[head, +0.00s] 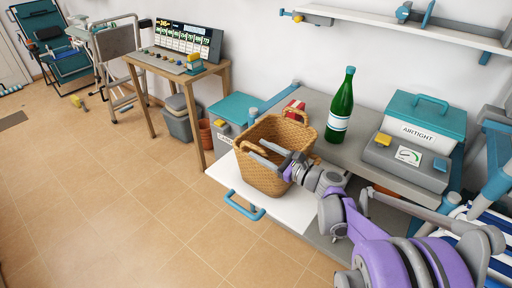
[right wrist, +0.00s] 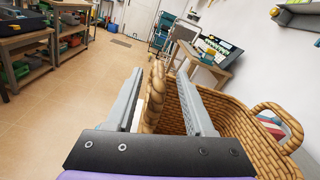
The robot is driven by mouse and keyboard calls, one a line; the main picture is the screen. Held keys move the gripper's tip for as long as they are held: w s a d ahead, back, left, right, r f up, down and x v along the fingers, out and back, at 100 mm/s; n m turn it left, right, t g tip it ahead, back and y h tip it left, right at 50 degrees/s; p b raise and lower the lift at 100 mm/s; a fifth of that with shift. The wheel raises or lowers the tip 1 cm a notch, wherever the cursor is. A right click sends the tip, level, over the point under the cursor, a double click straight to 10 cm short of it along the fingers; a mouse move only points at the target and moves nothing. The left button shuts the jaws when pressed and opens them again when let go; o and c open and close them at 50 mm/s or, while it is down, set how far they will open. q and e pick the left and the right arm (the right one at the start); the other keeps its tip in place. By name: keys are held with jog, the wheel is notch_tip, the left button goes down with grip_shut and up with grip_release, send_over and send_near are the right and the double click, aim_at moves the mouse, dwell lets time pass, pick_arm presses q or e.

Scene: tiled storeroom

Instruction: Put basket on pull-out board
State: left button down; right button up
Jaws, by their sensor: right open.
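A woven wicker basket (head: 262,181) with two handles stands upright on the white pull-out board (head: 292,213), which sticks out from the grey workbench and has a blue handle at its front. My right gripper (head: 266,153) is open at the basket's near upper rim. In the right wrist view, its two fingers (right wrist: 165,100) stand on either side of the basket's wicker edge (right wrist: 155,95), apart from each other, one outside and one over the inside. The basket's far bottom edge is hidden. My left gripper is not in view.
A wooden table (head: 180,68) with a display is at the back left.

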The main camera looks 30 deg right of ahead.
jog(key=v, duration=0.9)
jog(key=s+a+f+n+g, duration=0.35)
jog(key=a+f+n, duration=0.2)
jog(key=a, duration=0.35)
jog(key=s+a+f+n+g, duration=0.3)
jog(key=a+f+n+g, duration=0.15)
jog(key=a+n, duration=0.3)
jog(key=s+a+f+n+g+h, duration=0.1)
jog(key=s+f+n+g+h, duration=0.1)
jog(key=s+n, duration=0.4)
jog(key=s+f+n+g+h, duration=0.2)
jog(key=s+f+n+h, duration=0.1)
jog(key=s+n, duration=0.4)
jog(key=n+h, duration=0.1)
jog(key=n, duration=0.1)
jog(key=shift+a+f+n, duration=0.2)
jog(key=shift+a+n, duration=0.2)
jog(key=shift+d, duration=0.1)
